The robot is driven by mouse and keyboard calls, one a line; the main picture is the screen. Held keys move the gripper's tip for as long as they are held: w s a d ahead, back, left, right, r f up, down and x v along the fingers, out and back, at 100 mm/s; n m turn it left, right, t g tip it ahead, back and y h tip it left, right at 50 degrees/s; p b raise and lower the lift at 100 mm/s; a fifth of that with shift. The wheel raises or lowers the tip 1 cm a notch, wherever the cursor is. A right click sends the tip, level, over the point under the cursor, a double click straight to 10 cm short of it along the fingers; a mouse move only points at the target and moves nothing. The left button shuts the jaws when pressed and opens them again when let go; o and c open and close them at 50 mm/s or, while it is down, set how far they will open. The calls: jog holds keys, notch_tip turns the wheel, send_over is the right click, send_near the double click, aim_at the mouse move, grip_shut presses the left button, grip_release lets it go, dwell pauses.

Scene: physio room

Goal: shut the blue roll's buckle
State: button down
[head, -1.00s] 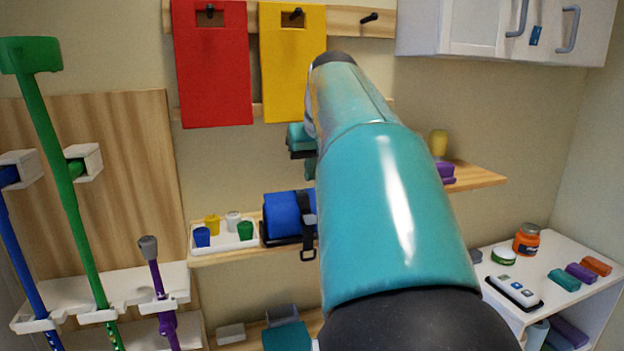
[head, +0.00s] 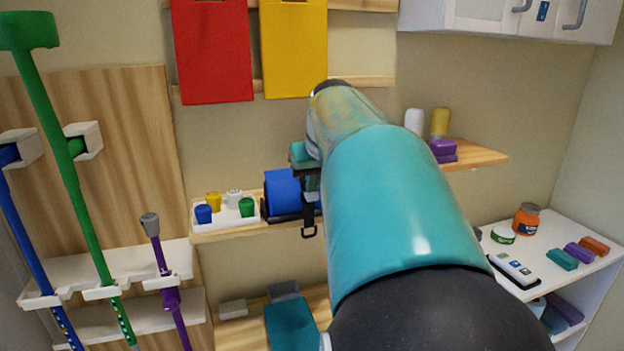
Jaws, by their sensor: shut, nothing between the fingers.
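The blue roll (head: 282,190) lies on the wooden wall shelf in the middle, its right end hidden by my arm. A black strap (head: 308,212) hangs down its front, with a dark open-framed buckle piece (head: 309,231) at the low end, below the shelf's front edge. Any other part of the buckle is hidden or too small to tell. My gripper (head: 311,183) is shut and empty. It shows only partly past the left side of my arm, over the roll's upper right part. I cannot tell whether it touches the roll or strap.
A white tray (head: 225,222) with several small coloured cups stands left of the roll. A red panel (head: 212,55) and a yellow panel (head: 295,50) hang above. Purple blocks (head: 443,151) and two bottles stand on the shelf's right part.

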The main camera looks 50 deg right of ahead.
jog(key=shift+w, duration=0.15)
jog(key=shift+f, duration=0.1)
jog(key=shift+s+a+t, duration=0.1)
jog(key=shift+s+t, duration=0.15)
jog(key=shift+t, duration=0.05)
jog(key=shift+w, duration=0.1)
